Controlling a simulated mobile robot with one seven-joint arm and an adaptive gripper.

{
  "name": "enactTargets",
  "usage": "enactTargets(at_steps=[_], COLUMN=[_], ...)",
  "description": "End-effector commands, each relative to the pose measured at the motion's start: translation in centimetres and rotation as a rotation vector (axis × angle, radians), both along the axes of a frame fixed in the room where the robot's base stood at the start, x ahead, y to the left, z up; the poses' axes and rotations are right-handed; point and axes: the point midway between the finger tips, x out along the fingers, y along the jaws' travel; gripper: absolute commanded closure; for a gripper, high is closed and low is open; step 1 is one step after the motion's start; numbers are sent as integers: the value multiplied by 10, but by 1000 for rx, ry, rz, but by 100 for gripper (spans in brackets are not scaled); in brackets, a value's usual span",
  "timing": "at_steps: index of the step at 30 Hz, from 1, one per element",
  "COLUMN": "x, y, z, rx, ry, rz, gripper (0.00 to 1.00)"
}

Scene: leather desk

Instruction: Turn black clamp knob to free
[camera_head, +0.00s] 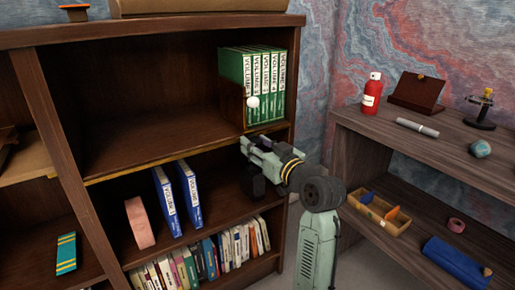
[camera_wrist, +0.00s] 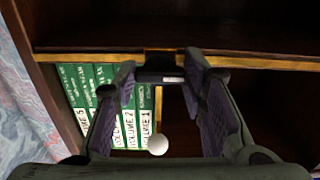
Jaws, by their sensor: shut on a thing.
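My gripper (camera_head: 250,147) is at the front edge of the upper shelf, just below the green volumes (camera_head: 262,82). In the wrist view my gripper (camera_wrist: 160,72) has its two fingers on either side of a small dark piece with a pale label, which I take to be the black clamp knob (camera_wrist: 160,76). It sits at the brass strip (camera_wrist: 250,63) along the shelf edge. The fingers hide much of it, and its turn position cannot be told. A white ball (camera_head: 253,102) stands by the left end of the volumes; it also shows in the wrist view (camera_wrist: 158,145).
The upper shelf is empty left of the volumes. Blue volumes (camera_head: 165,200) and a pink roll (camera_head: 140,222) stand on the shelf below. On the right, a side shelf (camera_head: 440,139) bears a red bottle (camera_head: 372,92), a marker (camera_head: 417,127) and a wooden tray (camera_head: 380,213) lower down.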

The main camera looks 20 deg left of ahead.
Motion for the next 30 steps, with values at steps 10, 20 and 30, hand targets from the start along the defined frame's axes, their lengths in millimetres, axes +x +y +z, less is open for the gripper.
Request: enactTargets(at_steps=[10,20,30], x=[-1,-1,0], y=[2,1,0], z=[0,0,0], rx=[-13,-12,-11], ry=[-17,-16,-14], rz=[3,2,1], gripper=[90,51,42])
